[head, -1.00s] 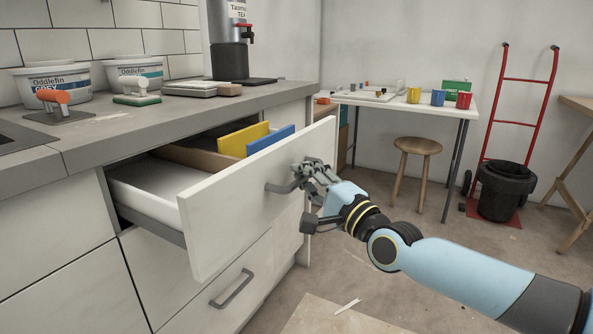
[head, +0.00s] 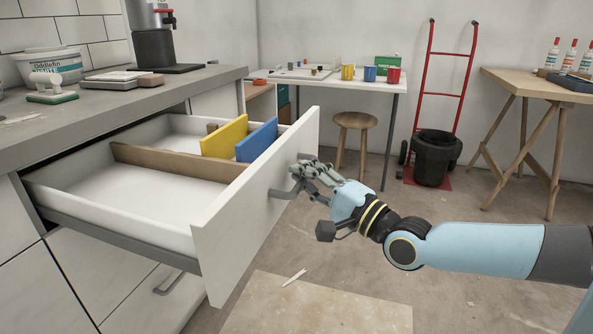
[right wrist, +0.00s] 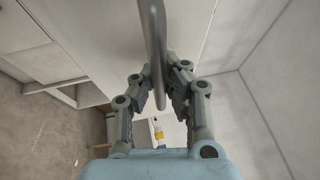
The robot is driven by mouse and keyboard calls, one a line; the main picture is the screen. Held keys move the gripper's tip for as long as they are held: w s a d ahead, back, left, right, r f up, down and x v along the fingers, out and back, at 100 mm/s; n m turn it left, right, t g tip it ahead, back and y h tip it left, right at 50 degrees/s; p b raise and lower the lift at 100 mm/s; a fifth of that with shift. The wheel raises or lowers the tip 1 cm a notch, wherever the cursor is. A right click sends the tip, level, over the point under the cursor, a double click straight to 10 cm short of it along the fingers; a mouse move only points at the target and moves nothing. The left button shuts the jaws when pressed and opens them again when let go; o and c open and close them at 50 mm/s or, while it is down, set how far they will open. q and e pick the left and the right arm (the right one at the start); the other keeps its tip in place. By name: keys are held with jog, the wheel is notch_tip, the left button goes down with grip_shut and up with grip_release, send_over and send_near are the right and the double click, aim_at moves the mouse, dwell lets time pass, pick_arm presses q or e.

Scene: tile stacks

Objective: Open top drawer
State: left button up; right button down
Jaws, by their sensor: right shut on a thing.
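The top drawer (head: 255,210) is pulled well out from the counter unit, its white front facing right. Inside are a wooden divider (head: 178,161), a yellow panel (head: 224,136) and a blue panel (head: 257,140) standing upright. My right gripper (head: 306,170) is shut on the drawer's grey bar handle (head: 283,194). In the right wrist view the handle (right wrist: 154,50) runs between the fingers of my right gripper (right wrist: 161,88). My left gripper is not in view.
The grey countertop (head: 105,113) above the drawer holds a tub (head: 48,66) and tools. A lower drawer handle (head: 168,284) is below. A stool (head: 355,121), a white table, a red hand truck and a black bin (head: 433,160) stand behind. The floor around my arm is mostly clear.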

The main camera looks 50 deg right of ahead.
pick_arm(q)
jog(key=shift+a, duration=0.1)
pick_arm(e)
jog(key=shift+s+f, duration=0.1)
jog(key=shift+f, duration=0.2)
jog(key=c, duration=1.3)
grip_release()
jog(key=shift+r, duration=0.1)
jog(key=shift+c, duration=0.2)
jog(key=s+f, duration=0.2)
jog(key=s, duration=0.9)
jog(key=shift+s, duration=0.35)
